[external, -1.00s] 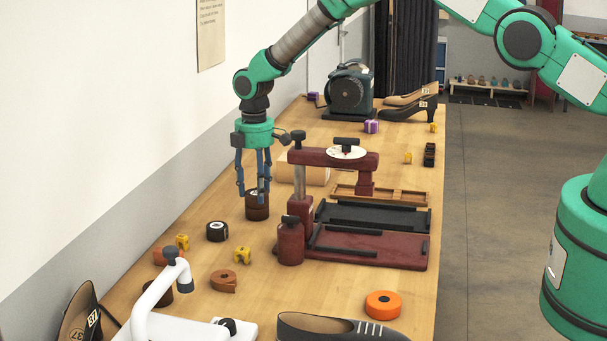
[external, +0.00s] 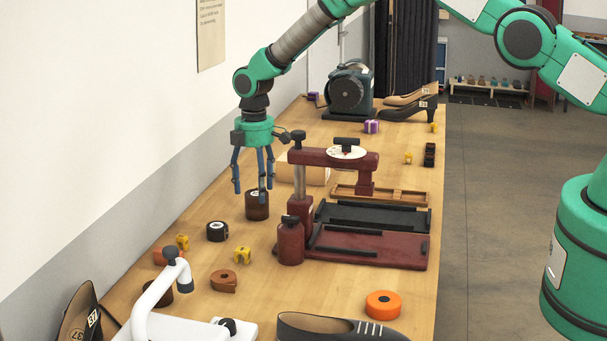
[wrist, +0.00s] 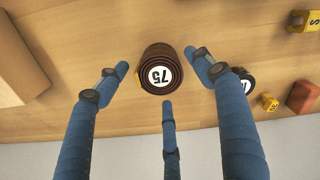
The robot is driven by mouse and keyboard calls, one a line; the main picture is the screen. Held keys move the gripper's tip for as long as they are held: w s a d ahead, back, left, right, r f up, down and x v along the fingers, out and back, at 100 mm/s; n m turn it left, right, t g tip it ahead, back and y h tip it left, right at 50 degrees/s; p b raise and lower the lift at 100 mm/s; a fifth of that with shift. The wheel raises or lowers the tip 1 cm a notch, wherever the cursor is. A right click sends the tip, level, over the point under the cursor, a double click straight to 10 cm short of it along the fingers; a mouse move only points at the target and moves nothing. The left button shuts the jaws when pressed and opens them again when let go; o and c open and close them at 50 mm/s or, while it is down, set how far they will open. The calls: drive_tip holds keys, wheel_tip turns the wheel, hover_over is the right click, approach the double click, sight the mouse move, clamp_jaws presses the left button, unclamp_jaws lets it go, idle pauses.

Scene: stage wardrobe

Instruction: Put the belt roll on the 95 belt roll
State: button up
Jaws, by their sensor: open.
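A dark brown belt roll (external: 257,212) stands on the bench under my gripper and looks like two rolls stacked. In the wrist view the top roll (wrist: 160,75) has a white label reading 75. Any label on the lower part is hidden, so I cannot tell whether it is the 95 roll. My gripper (external: 256,187) is open. Its three blue fingers are spread around and above the stack, apart from it in the wrist view. A black roll (external: 217,231) with a white label lies nearer the camera; its number is unreadable.
A dark red press (external: 330,160) with a red bottle (external: 290,240) stands close on the right. A pale block (external: 310,173) is behind.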

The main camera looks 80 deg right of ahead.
sight(255, 194)
wheel_tip(255, 194, up, 12)
drive_tip(key=shift+f+b, duration=0.15)
drive_tip(key=shift+b, duration=0.2)
idle(0.8)
